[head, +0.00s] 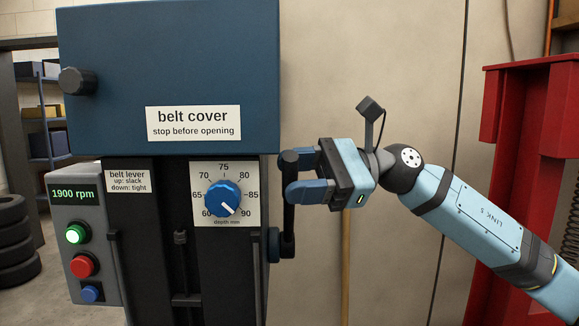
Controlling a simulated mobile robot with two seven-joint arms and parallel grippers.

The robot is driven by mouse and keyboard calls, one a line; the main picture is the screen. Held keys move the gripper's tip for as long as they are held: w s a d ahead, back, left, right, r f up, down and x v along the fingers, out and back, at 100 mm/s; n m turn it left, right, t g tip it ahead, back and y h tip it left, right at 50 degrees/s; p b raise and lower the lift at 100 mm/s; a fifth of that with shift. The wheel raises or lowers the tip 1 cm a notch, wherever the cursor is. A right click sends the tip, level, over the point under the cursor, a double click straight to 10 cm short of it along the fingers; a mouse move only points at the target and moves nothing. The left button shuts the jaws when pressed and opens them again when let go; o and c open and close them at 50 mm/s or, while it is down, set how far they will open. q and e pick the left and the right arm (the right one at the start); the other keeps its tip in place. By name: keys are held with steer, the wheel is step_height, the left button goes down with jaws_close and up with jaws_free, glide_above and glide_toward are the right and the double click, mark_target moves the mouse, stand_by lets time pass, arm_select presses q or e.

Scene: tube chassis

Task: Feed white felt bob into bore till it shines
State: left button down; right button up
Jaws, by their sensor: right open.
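The machine's dark lever (289,215) stands upright at its right side, with a black knob at the top and a blue-grey hub at the bottom. My right gripper (297,174) is open at the lever's upper part, its two fingers pointing left. I cannot tell whether the fingers touch the lever. The blue depth dial (221,198) has its white mark pointing to the lower right, near 90. The speed display (76,194) reads 1900 rpm. The white felt bob and the bore are not in view. My left gripper is not in view.
The blue belt cover (170,65) is closed above the dial. A control box (82,268) at the left carries a lit green button (75,234), a red one and a blue one. A red frame (510,130) stands at the right. Stacked tyres (14,240) lie far left.

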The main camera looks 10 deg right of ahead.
steer(key=shift+a, duration=0.65)
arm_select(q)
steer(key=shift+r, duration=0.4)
